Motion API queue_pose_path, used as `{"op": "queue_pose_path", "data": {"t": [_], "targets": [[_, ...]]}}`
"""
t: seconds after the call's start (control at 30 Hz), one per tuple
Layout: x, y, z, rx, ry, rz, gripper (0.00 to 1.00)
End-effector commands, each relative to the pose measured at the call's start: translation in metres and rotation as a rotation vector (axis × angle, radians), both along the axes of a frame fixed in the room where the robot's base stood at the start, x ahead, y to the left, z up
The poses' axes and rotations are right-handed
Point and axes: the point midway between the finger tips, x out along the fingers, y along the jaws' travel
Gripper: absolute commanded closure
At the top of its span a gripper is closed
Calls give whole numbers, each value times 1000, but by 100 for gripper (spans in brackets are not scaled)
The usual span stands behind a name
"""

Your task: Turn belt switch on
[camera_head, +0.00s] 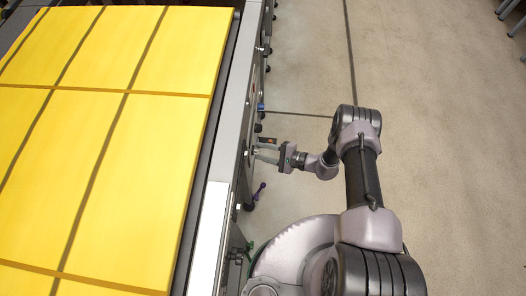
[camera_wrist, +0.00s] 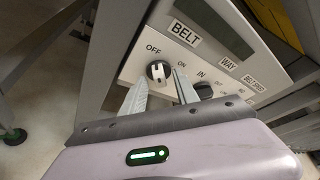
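The belt switch (camera_wrist: 158,70) is a round dark knob with a light grip, below the BELT label (camera_wrist: 184,33), with OFF to its upper left and ON to its right. Its grip appears turned toward OFF, though its exact angle is hard to tell. My gripper (camera_wrist: 161,75) is open, its two pale fingers one on each side of the knob in the picture. I cannot tell whether they touch it. In the head view my gripper (camera_head: 262,155) points left at the machine's side; the switch cannot be made out there.
A BELT SPEED label (camera_wrist: 254,83) is further right. In the head view, yellow panels (camera_head: 135,150) lie on the machine at left.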

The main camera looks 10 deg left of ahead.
Motion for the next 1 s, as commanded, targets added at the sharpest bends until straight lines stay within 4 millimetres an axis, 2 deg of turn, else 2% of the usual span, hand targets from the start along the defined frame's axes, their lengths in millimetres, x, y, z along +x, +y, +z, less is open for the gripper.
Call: {"op": "queue_pose_path", "data": {"t": [0.1, 0.27, 0.3, 0.67, 1.0], "targets": [[0, 0, 0, 0, 0, 0, 66], [0, 0, 0, 0, 0, 0, 97], [0, 0, 0, 0, 0, 0, 100], [0, 0, 0, -3, 28, 1, 100], [2, 0, -1, -15, 245, 2, 100]]}}
